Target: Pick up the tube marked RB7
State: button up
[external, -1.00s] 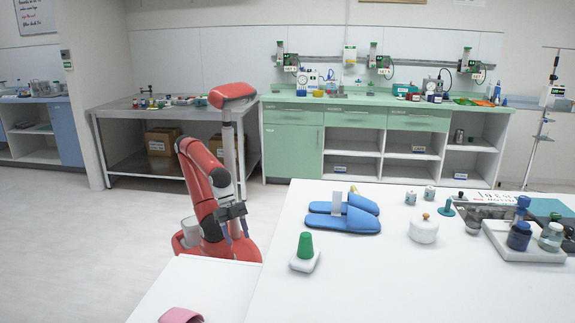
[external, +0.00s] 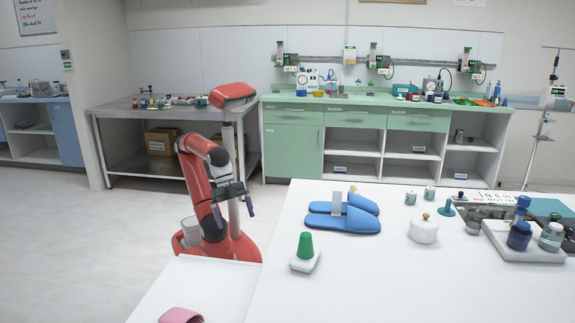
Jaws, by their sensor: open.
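My gripper (external: 234,212) is at the end of the red arm, beside the left edge of the white table, with its fingers apart and nothing seen between them. It is well away from everything on the table top. No marking RB7 can be read in this view, so I cannot tell which thing is that tube. Small bottles, one dark blue (external: 519,236) and one pale with a dark cap (external: 551,237), stand in a white tray (external: 490,228) at the right; their labels are too small to read.
The white table (external: 370,285) holds blue slippers (external: 345,220), a green cone on a white base (external: 305,252), a white lidded pot (external: 423,231) and two small jars (external: 411,198). A pink item (external: 181,315) lies front left. A steel table (external: 125,109) and green counter (external: 340,100) stand behind. The table's front middle is clear.

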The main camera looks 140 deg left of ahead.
notch_tip(320, 180, up, 16)
jog(key=r, duration=0.1)
jog(key=w+a+r+n, duration=0.3)
jog(key=w+a, duration=0.5)
jog(key=a, duration=0.1)
jog(key=n+g+y, duration=0.3)
jog(key=n+y, duration=0.1)
jog(key=n, duration=0.4)
send_near(356, 190)
jog(key=b+x, duration=0.1)
jog(key=x, duration=0.8)
jog(key=shift+s, duration=0.1)
jog(key=c, duration=0.7)
